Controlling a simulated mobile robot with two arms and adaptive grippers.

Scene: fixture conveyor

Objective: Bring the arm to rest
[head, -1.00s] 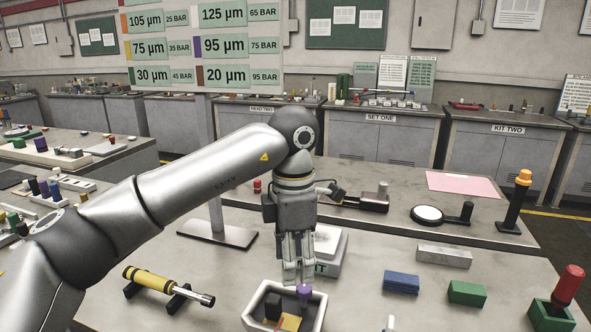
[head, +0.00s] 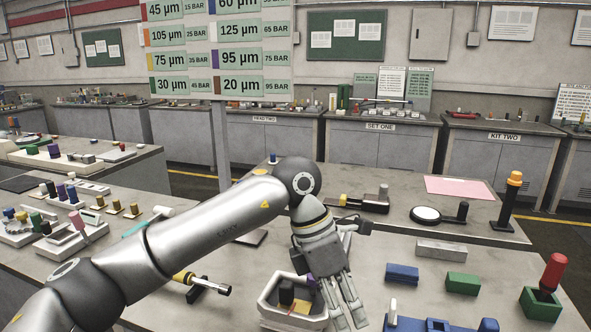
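My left arm reaches in from the left. Its gripper (head: 348,318) hangs downward over the front bench, just right of the white tray (head: 268,310). The two fingers are a little apart with nothing seen between them. The tray holds a dark block (head: 287,292), a yellow piece (head: 301,306) and a purple piece (head: 311,281), partly hidden by the gripper. My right gripper is not in view.
A yellow-and-black cylinder tool (head: 200,284) lies left of the tray. Right of the gripper are a blue block (head: 402,273), a green block (head: 463,283) and a red-handled piece in a green holder (head: 541,308). A tall orange-topped post (head: 510,200) stands behind.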

